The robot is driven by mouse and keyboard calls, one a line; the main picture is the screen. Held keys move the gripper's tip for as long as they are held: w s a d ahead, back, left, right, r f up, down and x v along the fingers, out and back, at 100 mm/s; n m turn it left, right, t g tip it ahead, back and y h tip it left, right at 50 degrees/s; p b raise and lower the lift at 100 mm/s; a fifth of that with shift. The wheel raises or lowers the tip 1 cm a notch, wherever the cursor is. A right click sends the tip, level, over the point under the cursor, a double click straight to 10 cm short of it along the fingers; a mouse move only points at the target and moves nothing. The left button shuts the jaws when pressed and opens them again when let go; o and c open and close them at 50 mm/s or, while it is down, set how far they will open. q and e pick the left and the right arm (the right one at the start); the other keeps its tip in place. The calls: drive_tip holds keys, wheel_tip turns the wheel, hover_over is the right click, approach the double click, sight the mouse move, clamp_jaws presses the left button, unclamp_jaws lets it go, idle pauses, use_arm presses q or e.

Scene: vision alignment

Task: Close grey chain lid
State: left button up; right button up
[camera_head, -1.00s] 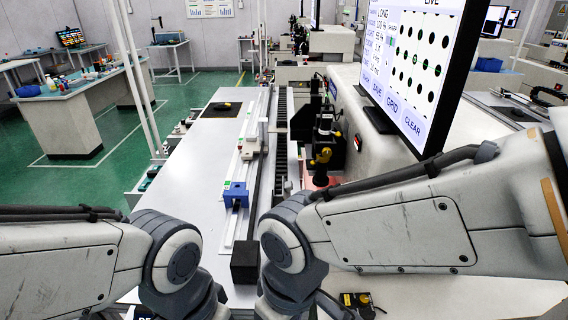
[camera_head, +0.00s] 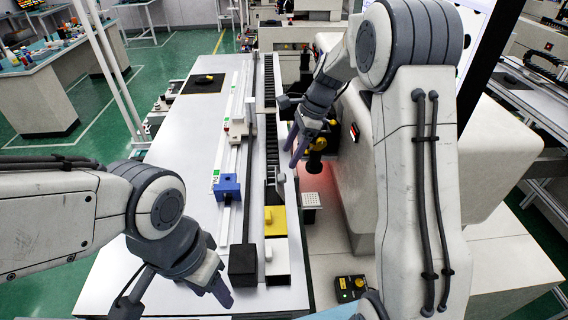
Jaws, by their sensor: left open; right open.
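The black cable chain (camera_head: 270,125) runs lengthwise along the long white bench (camera_head: 168,170), beside a pale linear rail. A grey block (camera_head: 281,184) stands at the chain's near end; I cannot tell whether it is the grey lid or its handle. My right gripper (camera_head: 296,150) points down just right of the chain, with its fingers apart and nothing seen between them. My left gripper (camera_head: 222,293) is low over the bench's near end, left of the black block, open and empty. The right arm hides part of the machine.
A yellow plate (camera_head: 275,219) and a white plate (camera_head: 278,262) lie at the chain's near end. A black block (camera_head: 242,265) and a blue carriage (camera_head: 227,187) stand on the left. A dotted plate (camera_head: 310,200) and a yellow-black button box (camera_head: 350,288) lie right.

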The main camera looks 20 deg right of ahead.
sight(284, 175)
drive_tip(key=shift+m, duration=0.9)
drive_tip(key=f+p, duration=0.1)
drive_tip(key=f, duration=0.2)
drive_tip(key=w+f+p, duration=0.1)
drive_tip(key=f, duration=0.2)
drive_tip(key=w+a+f+p, duration=0.1)
drive_tip(key=f, duration=0.2)
drive_tip(key=shift+f, duration=0.1)
drive_tip(key=shift+w+a+f, duration=0.1)
drive_tip(key=shift+f, duration=0.4)
